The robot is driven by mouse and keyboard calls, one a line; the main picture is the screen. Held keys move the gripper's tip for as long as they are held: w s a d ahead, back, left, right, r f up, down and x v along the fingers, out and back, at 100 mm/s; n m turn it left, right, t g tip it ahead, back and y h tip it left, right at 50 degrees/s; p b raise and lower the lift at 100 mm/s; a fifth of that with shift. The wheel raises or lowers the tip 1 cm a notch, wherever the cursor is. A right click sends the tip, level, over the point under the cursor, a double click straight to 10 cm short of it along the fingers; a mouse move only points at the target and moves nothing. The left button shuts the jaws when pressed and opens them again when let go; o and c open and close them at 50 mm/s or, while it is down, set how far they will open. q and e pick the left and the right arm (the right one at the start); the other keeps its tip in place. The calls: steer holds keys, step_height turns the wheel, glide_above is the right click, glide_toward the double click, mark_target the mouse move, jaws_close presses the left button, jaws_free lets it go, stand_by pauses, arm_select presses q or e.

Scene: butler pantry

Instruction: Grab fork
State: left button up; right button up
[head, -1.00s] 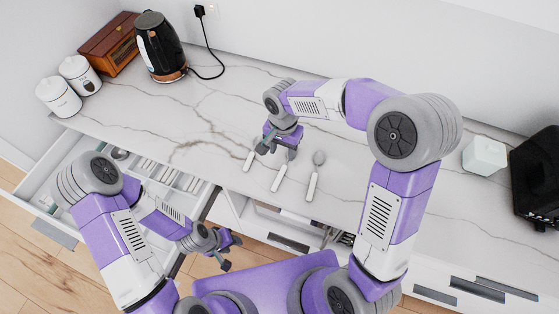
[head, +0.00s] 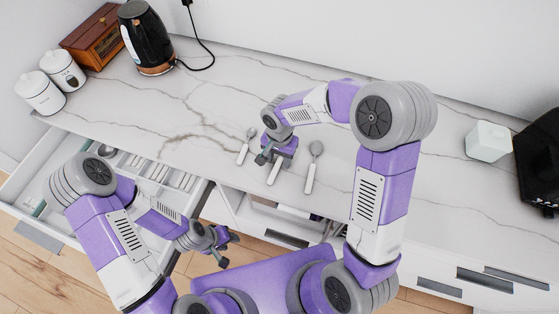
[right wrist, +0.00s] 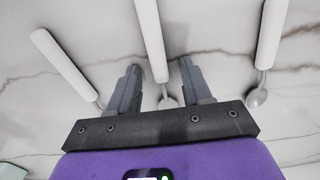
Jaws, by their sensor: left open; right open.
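Three white-handled utensils lie apart on the marble counter. The left one (head: 246,147) and the right one (head: 312,167) show round spoon-like heads. The middle utensil (head: 273,174) has its head hidden by my right gripper (head: 270,157) in the head view. In the right wrist view, the middle handle (right wrist: 151,38) runs down between the open fingers of that gripper (right wrist: 161,85). Its grey head is partly hidden there, so I cannot tell whether it is the fork. My right gripper is empty. My left gripper (head: 225,247) is open and empty, low in front of the cabinet.
An open drawer with dividers (head: 170,180) is at the left, under my left arm. A black kettle (head: 146,38), a wooden box (head: 94,38) and white canisters (head: 40,92) stand at the back left. A white box (head: 488,141) is at the right. The left-middle counter is clear.

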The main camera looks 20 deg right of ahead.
jaws_close()
stand_by(0.3)
